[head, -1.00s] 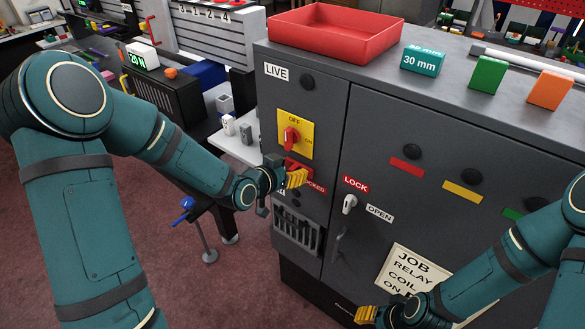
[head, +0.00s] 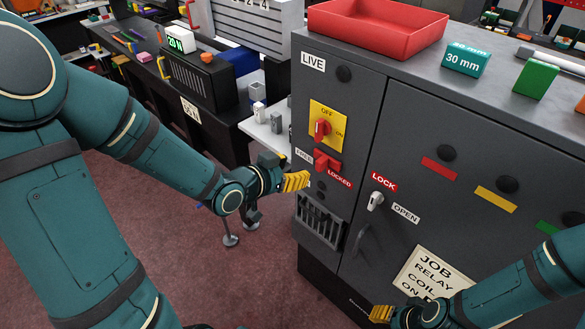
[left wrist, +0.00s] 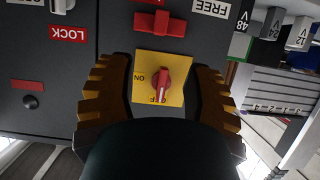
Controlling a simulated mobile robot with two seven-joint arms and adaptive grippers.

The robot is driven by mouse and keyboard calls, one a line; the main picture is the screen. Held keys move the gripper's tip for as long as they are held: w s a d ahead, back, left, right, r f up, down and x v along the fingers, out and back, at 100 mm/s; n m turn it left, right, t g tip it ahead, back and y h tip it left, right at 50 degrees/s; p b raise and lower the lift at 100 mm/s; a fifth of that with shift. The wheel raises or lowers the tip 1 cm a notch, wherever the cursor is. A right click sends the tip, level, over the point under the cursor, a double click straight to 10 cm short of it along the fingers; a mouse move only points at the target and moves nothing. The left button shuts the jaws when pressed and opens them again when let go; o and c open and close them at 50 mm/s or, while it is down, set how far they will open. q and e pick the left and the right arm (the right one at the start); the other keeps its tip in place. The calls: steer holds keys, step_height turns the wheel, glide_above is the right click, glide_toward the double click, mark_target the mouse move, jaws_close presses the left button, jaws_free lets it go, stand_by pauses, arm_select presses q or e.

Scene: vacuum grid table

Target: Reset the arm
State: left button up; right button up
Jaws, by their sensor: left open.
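My left gripper (head: 296,181) is open and empty, in front of the grey cabinet (head: 362,130), left of and below the red switch (head: 321,128) in the head view. The switch sits on a yellow plate (head: 338,112) marked OFF and ON. In the left wrist view the switch (left wrist: 158,82) shows between my open fingers, its white mark towards OFF. A red latch (head: 326,162) sits below, between the labels FREE and LOCKED. My right gripper (head: 381,314) is low at the front of the cabinet; its jaws are too small to read.
A white handle (head: 376,200) sits between LOCK and OPEN on the cabinet door. A red tray (head: 375,38), a teal 30 mm block (head: 465,60) and a green block (head: 536,80) stand on the cabinet top.

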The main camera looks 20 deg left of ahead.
arm_select(q)
steer(key=s+d+f+n+g, duration=0.2)
steer(key=s+d+f+g, duration=0.1)
steer(key=f, duration=0.5)
steer(key=s+d+f+n+g, duration=0.1)
steer(key=s+d+f+g, duration=0.3)
steer(key=f, duration=0.5)
steer(key=s+d+f+n+g, duration=0.2)
steer(key=s+d+f+g, duration=0.2)
steer(key=s+f, duration=0.3)
steer(key=shift+d+f+n+y, duration=0.3)
steer(key=shift+d+f, duration=0.25)
steer(key=shift+f, duration=0.4)
steer(key=shift+o, duration=0.2)
stand_by(1.0)
